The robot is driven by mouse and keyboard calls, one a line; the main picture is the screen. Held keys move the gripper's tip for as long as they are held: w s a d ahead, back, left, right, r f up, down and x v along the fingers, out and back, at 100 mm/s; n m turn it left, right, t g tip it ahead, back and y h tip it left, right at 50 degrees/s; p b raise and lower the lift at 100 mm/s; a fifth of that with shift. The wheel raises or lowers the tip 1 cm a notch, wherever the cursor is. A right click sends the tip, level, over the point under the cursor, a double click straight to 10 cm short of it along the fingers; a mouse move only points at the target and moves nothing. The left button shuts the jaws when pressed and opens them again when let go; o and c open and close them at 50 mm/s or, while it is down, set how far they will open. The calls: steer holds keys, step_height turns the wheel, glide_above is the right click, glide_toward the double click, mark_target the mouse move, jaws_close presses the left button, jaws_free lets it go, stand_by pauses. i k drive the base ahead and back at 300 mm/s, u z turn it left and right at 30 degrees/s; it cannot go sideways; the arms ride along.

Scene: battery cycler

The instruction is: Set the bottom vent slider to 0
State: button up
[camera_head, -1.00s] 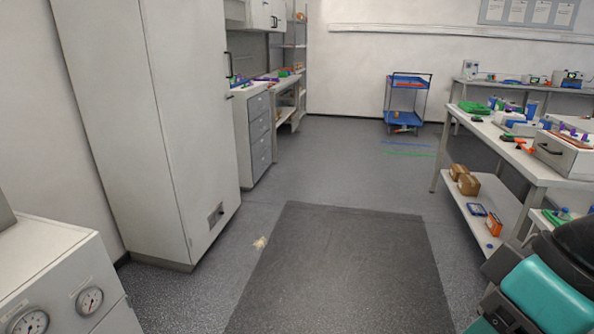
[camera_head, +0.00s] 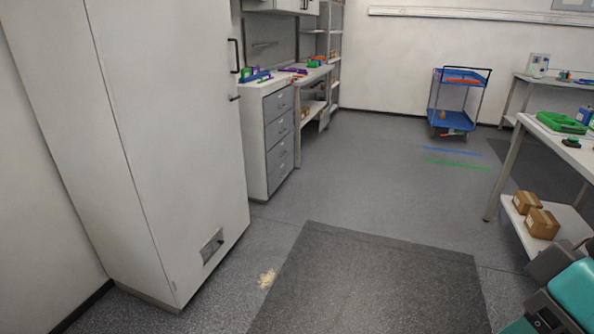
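A small grey vent plate (camera_head: 212,246) sits low on the front of the tall white cabinet (camera_head: 165,130), near its bottom right edge. A dark slider or knob shows on the plate, but it is too small to read its setting. The cabinet's doors look shut, with black handles at the upper right. Part of my teal and black arm shows at the lower right corner. My gripper is not in view, and nothing of mine is near the vent.
A drawer unit (camera_head: 275,140) stands beyond the cabinet. A blue cart (camera_head: 452,120) stands at the back. A workbench with cardboard boxes (camera_head: 538,217) is at right. The middle floor is clear.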

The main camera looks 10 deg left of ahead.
mark_target(218, 240)
steer(key=i, duration=2.8)
steer(key=u, duration=1.7)
